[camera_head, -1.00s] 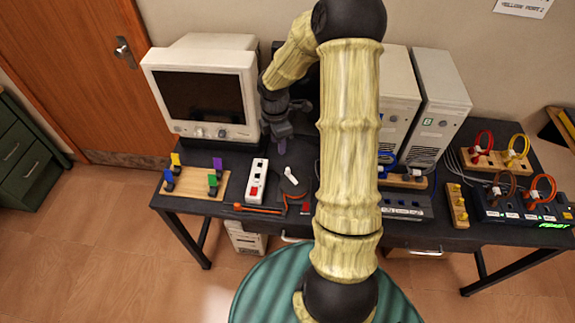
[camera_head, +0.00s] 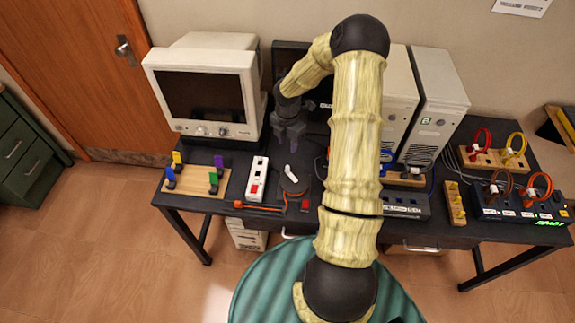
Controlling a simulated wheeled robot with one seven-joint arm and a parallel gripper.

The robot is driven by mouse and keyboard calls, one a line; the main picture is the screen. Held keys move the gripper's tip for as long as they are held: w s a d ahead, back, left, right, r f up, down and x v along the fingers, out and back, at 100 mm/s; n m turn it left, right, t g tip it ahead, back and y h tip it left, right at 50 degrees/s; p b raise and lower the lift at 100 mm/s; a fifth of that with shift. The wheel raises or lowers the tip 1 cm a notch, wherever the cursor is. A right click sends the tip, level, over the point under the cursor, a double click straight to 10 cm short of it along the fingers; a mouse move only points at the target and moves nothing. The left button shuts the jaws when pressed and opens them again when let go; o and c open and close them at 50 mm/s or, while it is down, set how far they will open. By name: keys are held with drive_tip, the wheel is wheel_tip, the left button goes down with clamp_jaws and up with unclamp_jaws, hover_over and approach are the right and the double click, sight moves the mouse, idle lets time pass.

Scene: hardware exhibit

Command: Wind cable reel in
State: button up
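The cable reel (camera_head: 293,187) is a dark, low, round thing on the black desk, with a white crank handle (camera_head: 291,173) on top. An orange cable (camera_head: 262,208) runs from it to the left along the desk's front edge. A small red part (camera_head: 305,205) sits at its front right. My gripper (camera_head: 287,143) points down behind the reel, apart from the white handle. Its fingers look spread and empty, though they are small and dark here.
A white power strip (camera_head: 258,178) with a red switch lies left of the reel. An old monitor (camera_head: 205,95) stands behind. A wooden board (camera_head: 196,188) with coloured pegs is at left. PC towers (camera_head: 440,105) and cabled panels (camera_head: 515,203) stand at right.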

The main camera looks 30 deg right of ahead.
sight(288, 167)
wheel_tip(288, 167, down, 14)
drive_tip(key=p, duration=0.3)
drive_tip(key=shift+r, duration=0.15)
clamp_jaws()
